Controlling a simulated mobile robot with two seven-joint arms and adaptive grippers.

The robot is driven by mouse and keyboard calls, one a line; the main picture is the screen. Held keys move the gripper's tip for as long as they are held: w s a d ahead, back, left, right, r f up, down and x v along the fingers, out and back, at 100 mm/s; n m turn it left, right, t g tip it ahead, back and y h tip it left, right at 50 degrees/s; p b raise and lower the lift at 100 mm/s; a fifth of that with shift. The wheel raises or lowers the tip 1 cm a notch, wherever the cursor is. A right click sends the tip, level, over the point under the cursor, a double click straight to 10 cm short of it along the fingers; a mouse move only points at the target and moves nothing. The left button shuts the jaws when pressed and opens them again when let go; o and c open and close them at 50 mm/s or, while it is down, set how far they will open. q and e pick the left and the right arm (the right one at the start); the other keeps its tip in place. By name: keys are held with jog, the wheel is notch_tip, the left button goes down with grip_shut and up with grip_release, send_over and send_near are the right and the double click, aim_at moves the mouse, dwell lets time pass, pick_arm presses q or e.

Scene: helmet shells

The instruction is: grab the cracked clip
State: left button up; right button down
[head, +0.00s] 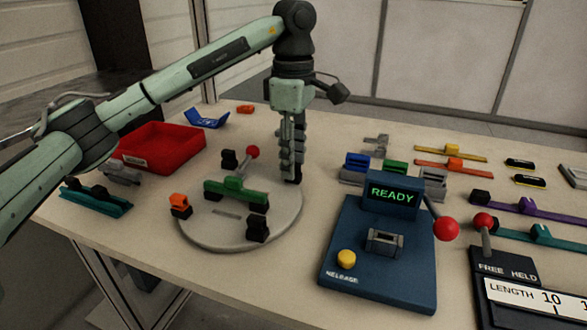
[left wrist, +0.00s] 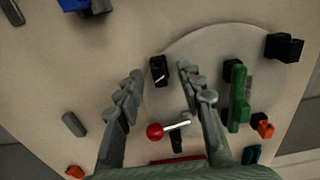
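A small black clip (left wrist: 158,70) with a pale crack-like mark lies at the edge of the round grey plate (left wrist: 215,50) in the left wrist view. My left gripper (left wrist: 162,73) is open, with its two fingers apart on either side of this clip. I cannot tell whether they touch it. In the head view the left gripper (head: 291,172) points straight down over the plate's right rear edge, and its fingers largely hide the clip. My right gripper is not in view.
The plate carries a green bar (head: 236,192), a red-ball lever (head: 252,152) and other black blocks (head: 257,228). A red tray (head: 160,148) stands at the left. A blue station (head: 378,265) reading READY stands at the right, with coloured bars and clips beyond.

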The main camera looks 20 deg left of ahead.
pick_arm(q)
jog(key=c, duration=0.7)
jog(key=shift+c, duration=0.2)
